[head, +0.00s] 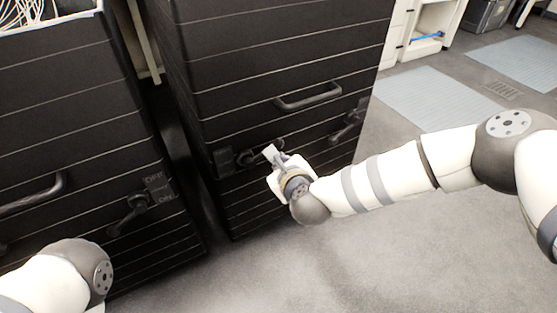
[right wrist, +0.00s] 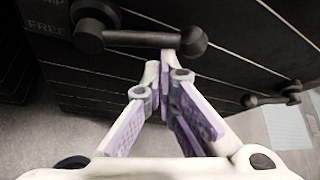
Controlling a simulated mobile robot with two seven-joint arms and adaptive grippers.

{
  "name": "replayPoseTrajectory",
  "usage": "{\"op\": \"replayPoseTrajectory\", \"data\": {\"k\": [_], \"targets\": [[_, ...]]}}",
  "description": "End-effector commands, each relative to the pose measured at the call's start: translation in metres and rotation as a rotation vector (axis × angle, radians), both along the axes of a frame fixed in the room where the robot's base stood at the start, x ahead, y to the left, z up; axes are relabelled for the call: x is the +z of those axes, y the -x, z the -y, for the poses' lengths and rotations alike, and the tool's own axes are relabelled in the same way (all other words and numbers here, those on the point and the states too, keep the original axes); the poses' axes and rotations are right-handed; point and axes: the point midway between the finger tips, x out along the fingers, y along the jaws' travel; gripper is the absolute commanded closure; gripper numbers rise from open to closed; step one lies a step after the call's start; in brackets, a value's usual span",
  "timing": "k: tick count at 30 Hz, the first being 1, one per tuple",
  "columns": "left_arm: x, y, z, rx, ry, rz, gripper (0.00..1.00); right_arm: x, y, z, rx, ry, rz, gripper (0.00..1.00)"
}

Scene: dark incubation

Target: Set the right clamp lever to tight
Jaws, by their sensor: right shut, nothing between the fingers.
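The right black cabinet (head: 225,60) carries two dark levers. The left one (head: 246,158) has its round hub at left and its arm pointing right; it also shows close up in the right wrist view (right wrist: 140,39). A label beside it (right wrist: 45,27) reads "FREE". The right lever (head: 345,132) is near the cabinet's right edge, and a dark lever shows small at right in the wrist view (right wrist: 272,98). My right gripper (head: 268,152) is shut and empty, just below the left lever's knob in the wrist view (right wrist: 160,68); contact is unclear. My left gripper is out of view.
A bar handle (head: 308,96) sticks out above the levers. The left black cabinet (head: 70,110) has its own lever (head: 128,217) with an OFF/ON plate. A narrow gap separates the cabinets. Grey floor (head: 400,240) is open at right, with pale blue mats (head: 430,100) beyond.

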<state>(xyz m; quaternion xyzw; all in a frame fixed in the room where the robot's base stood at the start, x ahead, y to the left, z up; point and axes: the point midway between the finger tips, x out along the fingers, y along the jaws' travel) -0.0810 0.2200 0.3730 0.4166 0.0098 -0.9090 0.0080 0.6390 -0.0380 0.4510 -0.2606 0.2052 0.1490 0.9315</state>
Motion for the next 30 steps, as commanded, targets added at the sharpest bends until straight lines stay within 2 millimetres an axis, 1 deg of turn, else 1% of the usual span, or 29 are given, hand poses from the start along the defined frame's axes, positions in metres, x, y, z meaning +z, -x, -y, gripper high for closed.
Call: {"op": "replayPoseTrajectory", "data": {"k": [1, 9, 25, 28, 30], "targets": [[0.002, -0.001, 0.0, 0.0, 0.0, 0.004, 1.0, 0.003, 0.0, -0.001, 0.001, 0.017, 0.01, 1.0], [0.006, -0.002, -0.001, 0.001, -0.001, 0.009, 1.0, 0.006, 0.001, -0.001, 0.001, 0.08, 0.037, 1.0], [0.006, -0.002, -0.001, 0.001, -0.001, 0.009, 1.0, 0.005, 0.0, -0.001, 0.001, 0.09, 0.042, 1.0], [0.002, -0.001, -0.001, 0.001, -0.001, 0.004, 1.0, -0.001, -0.001, 0.0, 0.001, 0.09, 0.041, 1.0], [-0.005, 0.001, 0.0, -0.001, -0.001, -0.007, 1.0, -0.013, -0.003, 0.0, 0.002, 0.09, 0.038, 1.0]]}}
